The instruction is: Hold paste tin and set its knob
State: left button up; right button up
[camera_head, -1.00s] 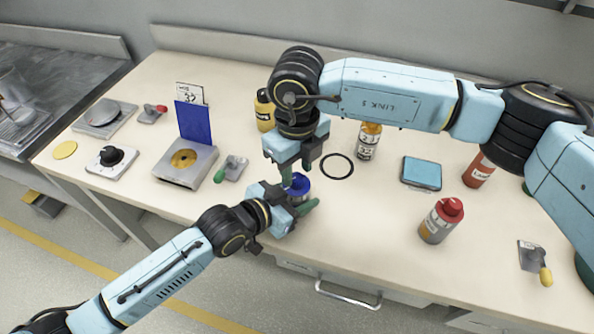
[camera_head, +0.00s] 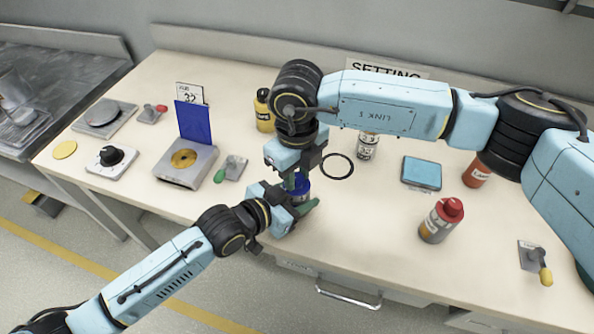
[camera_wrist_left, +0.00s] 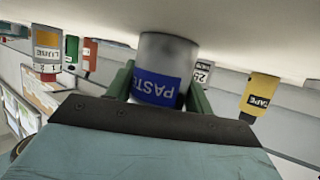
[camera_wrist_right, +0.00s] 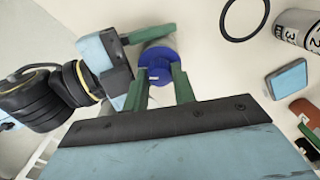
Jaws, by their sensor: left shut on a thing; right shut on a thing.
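The paste tin (camera_wrist_left: 157,80) is grey with a blue "PASTE" label, which appears upside down in the left wrist view. My left gripper (camera_wrist_left: 160,90) is shut around its body, one green finger on each side. The tin stands near the table's front edge, mostly hidden by both grippers in the head view (camera_head: 302,186). Its blue top knob (camera_wrist_right: 157,62) shows in the right wrist view. My right gripper (camera_wrist_right: 160,80) comes from above and is shut on the knob, a finger on each side. The knob's pointer setting cannot be read.
A black ring (camera_head: 338,167) lies right of the grippers. A red-topped tin (camera_head: 441,220), blue pad (camera_head: 421,173) and yellow bottle (camera_head: 264,112) stand around. A grey device with a blue panel (camera_head: 193,122) is at left. A "SETTING" sign (camera_head: 388,70) is behind my right arm.

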aim_at(297, 177)
jog(key=n, duration=0.3)
jog(key=shift+n, duration=0.4)
jog(key=shift+w+n, duration=0.1)
jog(key=shift+n, duration=1.7)
jog(key=o, duration=0.7)
jog(key=shift+o, duration=0.2)
jog(key=shift+r, duration=0.1)
notch_tip(297, 177, up, 12)
